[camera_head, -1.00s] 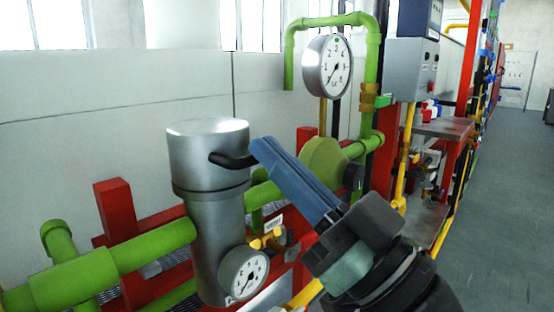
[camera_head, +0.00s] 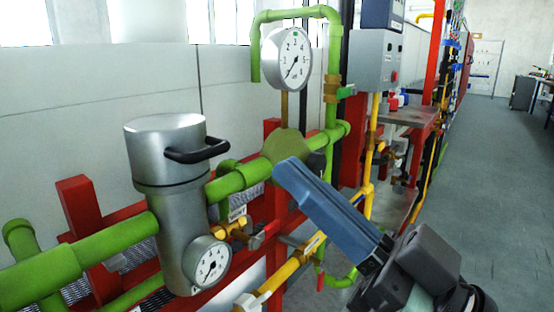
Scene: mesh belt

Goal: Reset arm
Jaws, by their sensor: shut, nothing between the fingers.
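My gripper (camera_head: 289,172) is in the lower right middle, with blue fingers pointing up and to the left. Its fingers are together with nothing between them. It is apart from the silver canister (camera_head: 168,200) in the picture, which has a black handle (camera_head: 197,150) sticking out to the right. My gripper's tips overlap the green pipework behind it in the picture; I cannot tell the gap in depth.
Green pipes (camera_head: 105,246) run across in front of a red frame (camera_head: 80,215). A large gauge (camera_head: 287,58) stands above and a small gauge (camera_head: 208,263) sits low on the canister. A yellow pipe (camera_head: 290,270) runs below. Grey floor (camera_head: 484,190) is open at the right.

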